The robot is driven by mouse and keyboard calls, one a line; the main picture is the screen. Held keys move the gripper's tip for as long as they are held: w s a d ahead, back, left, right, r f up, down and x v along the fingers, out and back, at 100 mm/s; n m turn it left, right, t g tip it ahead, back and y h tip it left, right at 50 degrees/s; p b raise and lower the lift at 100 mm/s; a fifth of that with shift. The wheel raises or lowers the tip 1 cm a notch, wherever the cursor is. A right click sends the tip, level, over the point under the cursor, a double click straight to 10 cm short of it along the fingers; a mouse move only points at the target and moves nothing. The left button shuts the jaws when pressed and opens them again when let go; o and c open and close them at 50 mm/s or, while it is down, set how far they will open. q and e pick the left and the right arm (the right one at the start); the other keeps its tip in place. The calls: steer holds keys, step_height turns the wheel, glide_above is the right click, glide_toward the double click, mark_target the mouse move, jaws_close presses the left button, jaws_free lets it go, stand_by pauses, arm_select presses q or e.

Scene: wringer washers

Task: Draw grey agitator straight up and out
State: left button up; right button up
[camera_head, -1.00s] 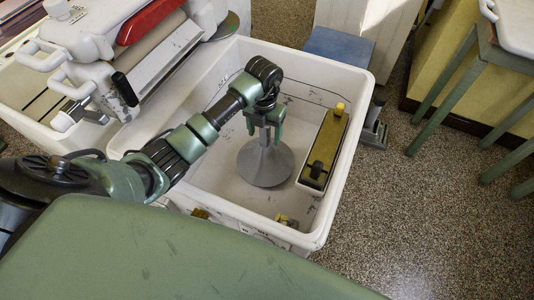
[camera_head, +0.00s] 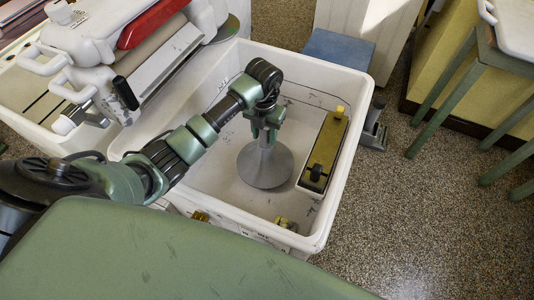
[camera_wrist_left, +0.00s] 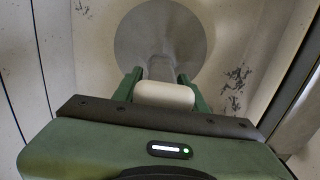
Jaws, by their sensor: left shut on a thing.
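The grey agitator (camera_head: 265,166) stands upright inside the white square tub (camera_head: 335,195), its wide round base down and its post up. My left gripper (camera_head: 266,132) reaches down from above and is shut on the top of the agitator's post. In the left wrist view the gripper (camera_wrist_left: 163,92) has its green fingers on both sides of a pale rounded cap (camera_wrist_left: 164,95), with the agitator's grey disc (camera_wrist_left: 160,40) below. I cannot tell whether the base touches the tub floor. My right gripper is not in view.
A wringer with a red top (camera_head: 150,22) is at upper left. Small brass fittings (camera_head: 286,225) sit at the tub's near wall. Speckled floor lies to the right.

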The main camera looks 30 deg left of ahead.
arm_select(q)
steer(key=shift+w+r+p, duration=0.1)
steer(key=shift+r+p, duration=1.45)
steer(key=shift+r, duration=0.5)
steer(key=shift+r+p, duration=0.7)
steer(key=shift+r, duration=0.2)
